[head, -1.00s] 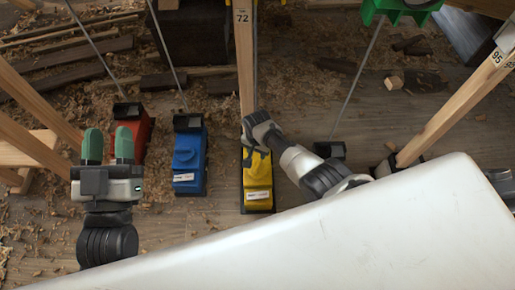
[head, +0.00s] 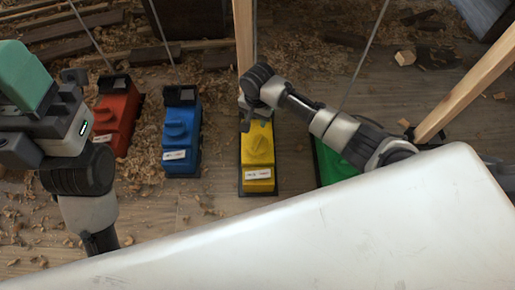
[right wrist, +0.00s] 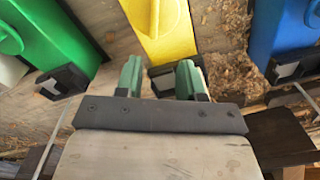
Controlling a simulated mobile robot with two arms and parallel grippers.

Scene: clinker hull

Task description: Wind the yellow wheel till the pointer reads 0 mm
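A yellow box (head: 258,178) stands on the floor below the middle of the head view, with a raised yellow wheel (head: 259,146) on top and a white label at its near end. I cannot make out a pointer or read a scale. In the right wrist view the yellow box (right wrist: 162,30) lies just beyond the fingertips; in the head view the gripper is at the box's far end. My left gripper (head: 35,85) is at the upper left, close to the camera, apart from the boxes; its fingers are partly cut off.
A blue box (head: 182,140) and a red box (head: 115,115) stand to the left. A green box (head: 326,165) is partly under my right arm. A wooden post (head: 244,35) rises behind the yellow box, another (head: 465,90) at right. A white surface (head: 330,230) fills the front.

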